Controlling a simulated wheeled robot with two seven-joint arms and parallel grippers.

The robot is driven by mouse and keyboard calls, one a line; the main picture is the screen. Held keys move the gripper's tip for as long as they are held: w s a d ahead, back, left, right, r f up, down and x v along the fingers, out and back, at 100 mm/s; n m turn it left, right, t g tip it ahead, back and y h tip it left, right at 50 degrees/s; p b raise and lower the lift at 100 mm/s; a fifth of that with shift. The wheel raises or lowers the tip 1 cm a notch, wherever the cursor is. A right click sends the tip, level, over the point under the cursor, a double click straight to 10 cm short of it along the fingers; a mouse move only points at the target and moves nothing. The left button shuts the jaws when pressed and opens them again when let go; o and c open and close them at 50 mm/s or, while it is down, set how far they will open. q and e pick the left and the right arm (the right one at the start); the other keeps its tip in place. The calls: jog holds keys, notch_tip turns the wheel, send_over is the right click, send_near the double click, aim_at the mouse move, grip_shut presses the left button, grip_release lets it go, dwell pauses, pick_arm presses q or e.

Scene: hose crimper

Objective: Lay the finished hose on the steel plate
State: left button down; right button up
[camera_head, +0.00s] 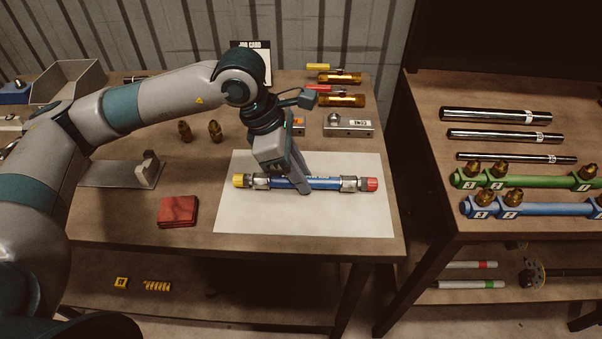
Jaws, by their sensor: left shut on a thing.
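The finished hose (322,184) is a short blue hose with steel ferrules, a yellow cap at its left end and a red cap at its right end. My right gripper is out of view.
Brass fittings (215,130) and a steel gauge block (348,126) stand behind. A second table (425,110) is at right, across a gap.

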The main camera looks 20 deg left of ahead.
pick_arm(q)
jog(key=shift+f, duration=0.15)
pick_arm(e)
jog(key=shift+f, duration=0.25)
pick_arm(q)
jog(key=c, duration=1.5)
grip_release()
jog(key=shift+c, duration=0.2)
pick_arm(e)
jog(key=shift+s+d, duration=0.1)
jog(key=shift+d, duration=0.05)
pick_arm(q)
jog(key=b+v, duration=0.2)
jog(key=v, duration=1.5)
jog(key=shift+a, duration=0.15)
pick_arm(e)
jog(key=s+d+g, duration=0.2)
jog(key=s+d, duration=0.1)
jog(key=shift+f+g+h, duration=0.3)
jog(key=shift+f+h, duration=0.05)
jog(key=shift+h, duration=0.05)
pick_arm(q)
jog(key=shift+s, duration=0.1)
